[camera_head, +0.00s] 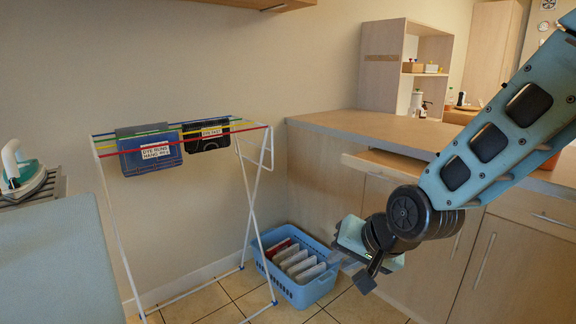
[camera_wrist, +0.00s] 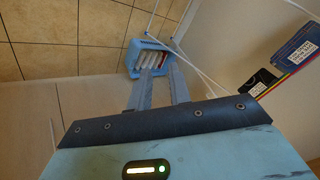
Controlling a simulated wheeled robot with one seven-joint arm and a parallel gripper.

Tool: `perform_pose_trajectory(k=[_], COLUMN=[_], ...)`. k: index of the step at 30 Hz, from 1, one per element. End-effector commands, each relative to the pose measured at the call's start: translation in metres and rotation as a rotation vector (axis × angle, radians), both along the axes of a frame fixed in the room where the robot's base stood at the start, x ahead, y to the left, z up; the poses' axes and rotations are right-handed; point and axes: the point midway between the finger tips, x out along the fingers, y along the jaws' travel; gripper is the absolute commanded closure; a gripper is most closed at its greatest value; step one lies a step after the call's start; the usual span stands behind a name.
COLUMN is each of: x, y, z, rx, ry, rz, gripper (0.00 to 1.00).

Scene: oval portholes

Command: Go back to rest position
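My gripper (camera_wrist: 158,75) shows in the wrist view with its two grey fingers apart and nothing between them. In the head view my gripper (camera_head: 340,257) hangs at the end of my arm, in front of the wooden cabinets and just right of the blue basket (camera_head: 305,293). The basket stands on the floor and holds several white items and a red one. It also shows beyond my fingertips in the wrist view (camera_wrist: 134,60), apart from them as far as I can tell.
A wooden counter (camera_head: 370,127) with an open drawer (camera_head: 385,166) is at right. An iron (camera_head: 22,175) stands at far left. Tiled floor is clear below my gripper.

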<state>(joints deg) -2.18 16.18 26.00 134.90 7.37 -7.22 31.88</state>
Motion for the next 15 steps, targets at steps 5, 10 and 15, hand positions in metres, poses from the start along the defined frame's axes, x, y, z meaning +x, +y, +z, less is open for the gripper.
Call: perform_pose_trajectory(k=[5,10,15], x=[-0.112,-0.189,-0.242], y=[0.006,-0.013,-0.036], z=[0.005,0.01,0.029], rx=[-0.276,-0.451,-0.563], ry=[0.127,0.226,0.308], rz=[0.405,0.697,0.911], gripper=[0.8,0.8,0.8])
